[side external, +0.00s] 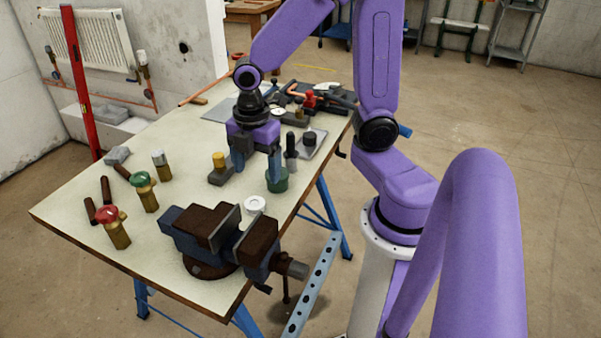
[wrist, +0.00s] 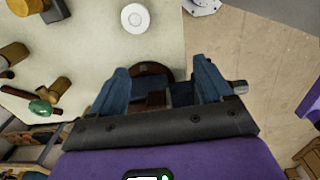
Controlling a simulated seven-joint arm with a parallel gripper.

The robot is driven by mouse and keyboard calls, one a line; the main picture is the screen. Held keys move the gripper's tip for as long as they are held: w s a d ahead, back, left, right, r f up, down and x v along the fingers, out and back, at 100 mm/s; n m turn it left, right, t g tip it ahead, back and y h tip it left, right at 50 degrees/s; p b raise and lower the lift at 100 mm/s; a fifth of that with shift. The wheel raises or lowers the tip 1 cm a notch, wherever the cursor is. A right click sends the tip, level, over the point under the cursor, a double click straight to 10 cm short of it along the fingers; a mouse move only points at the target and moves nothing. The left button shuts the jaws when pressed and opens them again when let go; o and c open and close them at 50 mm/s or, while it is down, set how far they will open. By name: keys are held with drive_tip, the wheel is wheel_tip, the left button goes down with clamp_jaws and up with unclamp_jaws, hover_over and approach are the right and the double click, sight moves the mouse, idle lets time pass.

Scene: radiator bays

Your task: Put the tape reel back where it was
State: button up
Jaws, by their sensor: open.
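The tape reel, a small white ring with a hole in its middle (side external: 255,204), lies flat on the pale bench top beside the vise. It also shows in the wrist view (wrist: 135,18) near the top edge, clear of my fingers. My gripper (side external: 256,168) points down over the bench, behind the reel in the side view. Its blue fingers are apart with nothing held between them; they also show in the wrist view (wrist: 160,68). The place where the reel was before is not marked in these frames.
The vise (side external: 215,236) stands at the bench's near edge. A block with a yellow knob (side external: 219,168) stands left of my gripper. Brass valves (side external: 118,232) stand at left; tools crowd the far end.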

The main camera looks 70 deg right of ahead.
drive_tip(key=s+a+r+m, duration=0.1)
drive_tip(key=s+m, duration=0.1)
drive_tip(key=s, duration=0.5)
drive_tip(key=s+a+r+m, duration=0.2)
drive_tip(key=s+m, duration=0.1)
drive_tip(key=s, duration=0.4)
drive_tip(key=shift+s+a+r, duration=0.2)
drive_tip(key=shift+a+r, duration=0.05)
drive_tip(key=shift+r, duration=0.05)
idle(0.3)
